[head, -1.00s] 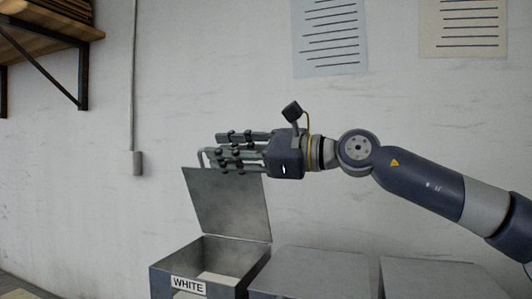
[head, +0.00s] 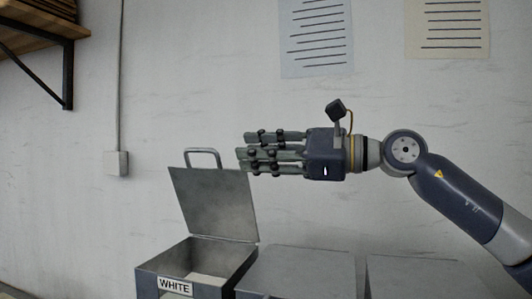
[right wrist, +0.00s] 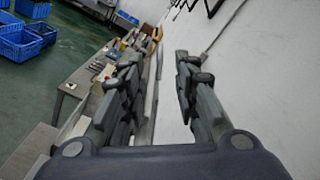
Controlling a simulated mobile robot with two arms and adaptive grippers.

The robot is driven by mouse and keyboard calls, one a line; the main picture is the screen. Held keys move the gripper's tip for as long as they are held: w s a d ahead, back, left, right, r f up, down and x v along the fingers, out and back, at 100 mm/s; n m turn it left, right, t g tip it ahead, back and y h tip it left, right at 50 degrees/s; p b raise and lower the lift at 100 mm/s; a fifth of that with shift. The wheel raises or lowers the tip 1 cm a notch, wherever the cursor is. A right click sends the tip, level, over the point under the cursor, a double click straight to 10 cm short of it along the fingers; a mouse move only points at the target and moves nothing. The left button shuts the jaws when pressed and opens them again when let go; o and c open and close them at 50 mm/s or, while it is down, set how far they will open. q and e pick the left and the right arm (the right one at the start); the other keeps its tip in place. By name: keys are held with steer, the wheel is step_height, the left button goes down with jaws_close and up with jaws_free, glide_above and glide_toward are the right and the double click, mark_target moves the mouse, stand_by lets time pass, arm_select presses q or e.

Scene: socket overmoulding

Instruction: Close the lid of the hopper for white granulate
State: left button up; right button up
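The hopper for white granulate (head: 208,287) is a grey metal box with a "WHITE" label (head: 174,286) at the lower left of the head view. Pale material shows inside it. Its lid (head: 213,203) stands raised, leaning back, with a bar handle (head: 203,151) on its top edge. My right gripper (head: 246,160) points left, its fingertips just right of the handle and near the lid's upper right corner. Whether they touch the lid is unclear. In the right wrist view the fingers (right wrist: 163,85) are apart with nothing visibly held. My left gripper is out of view.
Two more grey hoppers with closed lids stand to the right, a middle one (head: 305,263) and a right one (head: 420,275). A white wall with paper sheets (head: 316,37) is behind. The right wrist view shows a cluttered workbench (right wrist: 75,90) and blue crates (right wrist: 20,45).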

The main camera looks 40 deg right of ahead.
steer(key=shift+v, duration=0.8)
